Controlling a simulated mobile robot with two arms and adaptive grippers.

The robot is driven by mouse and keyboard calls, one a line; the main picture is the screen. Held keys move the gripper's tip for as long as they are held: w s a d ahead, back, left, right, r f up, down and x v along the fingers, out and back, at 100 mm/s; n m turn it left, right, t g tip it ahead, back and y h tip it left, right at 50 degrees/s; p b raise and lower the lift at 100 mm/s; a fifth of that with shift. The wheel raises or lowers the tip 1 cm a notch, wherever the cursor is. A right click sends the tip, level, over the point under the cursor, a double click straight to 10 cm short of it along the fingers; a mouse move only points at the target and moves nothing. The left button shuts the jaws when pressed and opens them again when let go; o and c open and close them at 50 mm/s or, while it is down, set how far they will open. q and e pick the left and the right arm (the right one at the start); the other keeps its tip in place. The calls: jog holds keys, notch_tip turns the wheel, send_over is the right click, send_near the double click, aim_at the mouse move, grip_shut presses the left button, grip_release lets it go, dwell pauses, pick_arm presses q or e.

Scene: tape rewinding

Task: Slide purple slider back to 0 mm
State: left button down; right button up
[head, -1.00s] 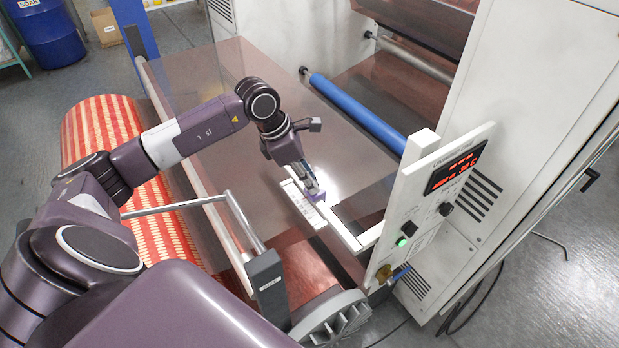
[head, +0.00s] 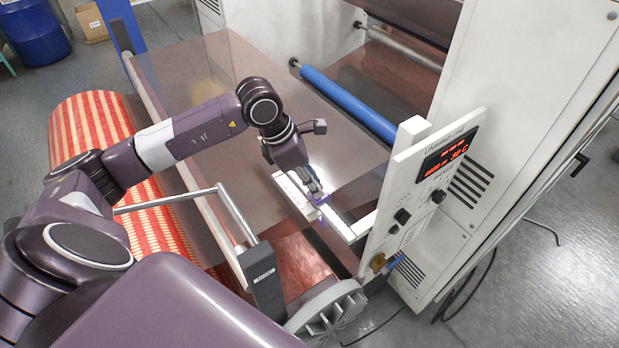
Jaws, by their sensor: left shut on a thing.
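The purple slider (head: 322,199) sits on a white rail (head: 345,230) that carries a white scale strip (head: 295,193) beside it. My left gripper (head: 318,192) reaches down from the left and is shut on the purple slider. The fingers hide part of the slider, and the scale marks are too small to read. My right gripper is not in view.
A control panel (head: 436,180) with a red display stands right of the rail. A blue roller (head: 347,102) lies behind it. A metal bar frame (head: 228,205) and a patterned red roll (head: 95,130) are at the left. A grey handwheel (head: 328,312) is in front.

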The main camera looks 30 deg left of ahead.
pick_arm(q)
jog(key=shift+w+r, duration=0.1)
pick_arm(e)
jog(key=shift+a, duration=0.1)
pick_arm(q)
jog(key=c, duration=1.7)
grip_release()
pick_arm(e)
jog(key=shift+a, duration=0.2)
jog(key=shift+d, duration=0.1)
pick_arm(q)
jog(key=v, duration=1.2)
jog(key=shift+d, duration=0.1)
